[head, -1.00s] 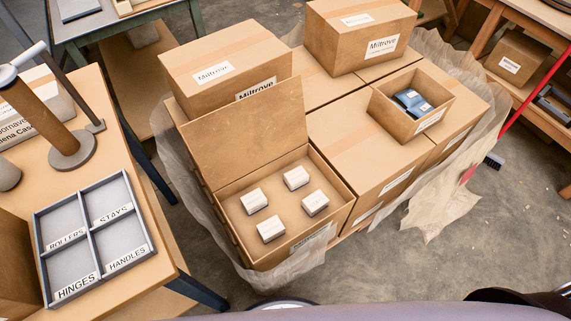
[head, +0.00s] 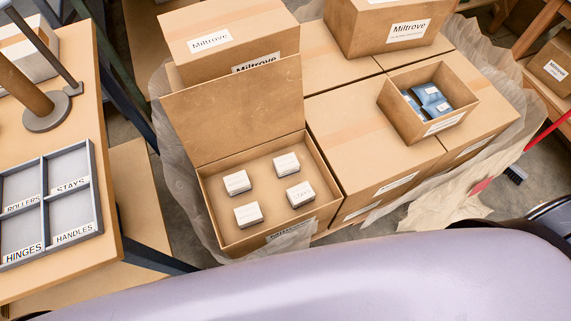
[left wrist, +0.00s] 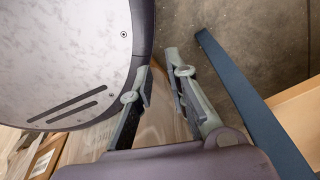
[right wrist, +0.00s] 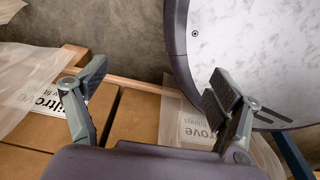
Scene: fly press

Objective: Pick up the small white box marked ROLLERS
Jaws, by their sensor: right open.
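Several small white boxes stand apart inside an open cardboard carton (head: 208,205): back left (head: 237,182), back right (head: 286,164), front left (head: 248,215) and front right (head: 300,194). Their print is too small to read surely; the front-right one seems to say STAYS. I cannot tell which is marked ROLLERS. My left gripper (left wrist: 158,62) is open and empty beside my base, above the floor. My right gripper (right wrist: 158,72) is open and empty, with cartons below it. Neither gripper shows in the head view.
The carton's raised lid (head: 235,110) stands behind the boxes. A divided tray (head: 98,190) with labels ROLLERS, STAYS, HINGES and HANDLES lies on the left table (head: 110,238). Closed cartons (head: 365,140) and an open carton of blue packets (head: 440,125) stand at right.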

